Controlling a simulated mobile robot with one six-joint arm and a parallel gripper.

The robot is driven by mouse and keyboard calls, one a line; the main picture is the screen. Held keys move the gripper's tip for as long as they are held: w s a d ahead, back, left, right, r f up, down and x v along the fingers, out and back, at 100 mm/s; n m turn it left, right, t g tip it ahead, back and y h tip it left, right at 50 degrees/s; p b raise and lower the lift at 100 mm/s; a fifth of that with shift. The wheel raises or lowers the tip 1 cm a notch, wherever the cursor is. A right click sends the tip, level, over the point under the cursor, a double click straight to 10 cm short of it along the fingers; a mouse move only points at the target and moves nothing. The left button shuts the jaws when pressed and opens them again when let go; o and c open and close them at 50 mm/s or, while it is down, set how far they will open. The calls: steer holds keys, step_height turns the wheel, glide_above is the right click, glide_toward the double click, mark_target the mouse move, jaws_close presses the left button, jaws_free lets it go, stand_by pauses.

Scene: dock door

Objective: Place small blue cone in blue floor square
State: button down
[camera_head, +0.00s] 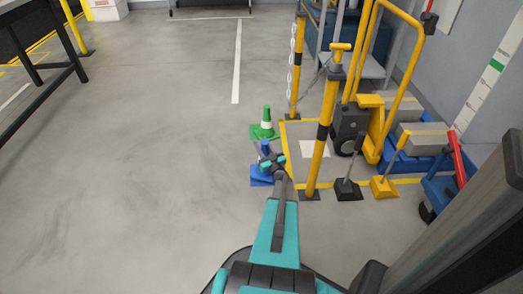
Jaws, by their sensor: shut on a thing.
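The small blue cone (265,147) shows in the head view just beyond my gripper, partly hidden by it. My gripper (271,160) is shut on the cone. The blue floor square (259,181) lies under and just to the near side of my gripper. My arm and gripper cover part of the square. I cannot tell whether the cone's base touches the floor or how much of it lies over the square.
A yellow-black post (320,145) rises close on the right. Floor to the left is clear.

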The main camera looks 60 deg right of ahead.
steer(key=shift+d, duration=0.1)
stand_by(0.3)
steer(key=shift+w+d+f+b, duration=0.15)
steer(key=shift+f+b, duration=0.25)
steer(key=shift+f, duration=0.2)
steer(key=shift+w+d+f+b, duration=0.15)
steer(key=shift+f+b, duration=0.2)
steer(key=shift+f, duration=0.2)
steer(key=shift+d+f+b, duration=0.15)
steer(key=shift+f+b, duration=0.25)
steer(key=shift+f, duration=0.3)
steer(key=c, duration=1.2)
jaws_free()
steer(key=shift+s+a, duration=0.2)
steer(key=shift+s, duration=0.15)
steer(key=p+v, duration=0.4)
steer(key=v, duration=0.7)
